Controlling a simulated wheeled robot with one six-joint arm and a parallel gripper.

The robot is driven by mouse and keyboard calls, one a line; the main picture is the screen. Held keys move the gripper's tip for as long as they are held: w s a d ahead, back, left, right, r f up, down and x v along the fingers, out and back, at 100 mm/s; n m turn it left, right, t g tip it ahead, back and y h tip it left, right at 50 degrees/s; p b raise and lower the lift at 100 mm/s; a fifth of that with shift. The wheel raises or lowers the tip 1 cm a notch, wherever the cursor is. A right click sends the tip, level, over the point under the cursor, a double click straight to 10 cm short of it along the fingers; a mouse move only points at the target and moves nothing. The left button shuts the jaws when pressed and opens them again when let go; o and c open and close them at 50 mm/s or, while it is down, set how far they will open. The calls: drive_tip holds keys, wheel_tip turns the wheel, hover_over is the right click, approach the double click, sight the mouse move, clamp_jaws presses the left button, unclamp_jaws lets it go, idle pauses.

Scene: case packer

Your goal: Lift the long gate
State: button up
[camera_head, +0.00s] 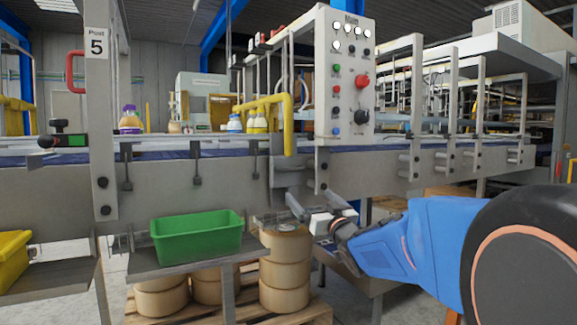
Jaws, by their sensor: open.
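A bent yellow bar (289,122), which may be the long gate, stands above the conveyor line left of the control panel. It runs leftward from a downturned end at its right; I cannot tell for certain that it is the gate. My gripper (308,203) is low in front of the machine, below the control panel and below and in front of the yellow bar. It is open, clear of the bar, and I see nothing held in it. My blue arm reaches in from the right.
The control panel (345,80) with buttons hangs above the conveyor. A green bin (197,238) sits on a shelf left of my gripper. Round stacked rolls (285,268) stand on a pallet below. Bottles (130,119) stand on the line. A post marked 5 (97,60) rises at left.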

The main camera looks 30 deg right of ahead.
sight(288, 107)
drive_tip(key=shift+n+t+y, duration=0.6)
drive_tip(key=shift+y, duration=0.3)
drive_tip(key=x, duration=0.6)
drive_tip(key=r+x, duration=0.1)
drive_tip(key=x, duration=1.1)
drive_tip(key=shift+s+d+r, duration=0.15)
drive_tip(key=shift+d+r, duration=0.15)
drive_tip(key=shift+r, duration=0.15)
drive_tip(key=c, duration=1.4)
wheel_tip(288, 107, up, 20)
drive_tip(key=shift+f, duration=0.1)
drive_tip(key=shift+s, duration=0.1)
drive_tip(key=o, duration=1.4)
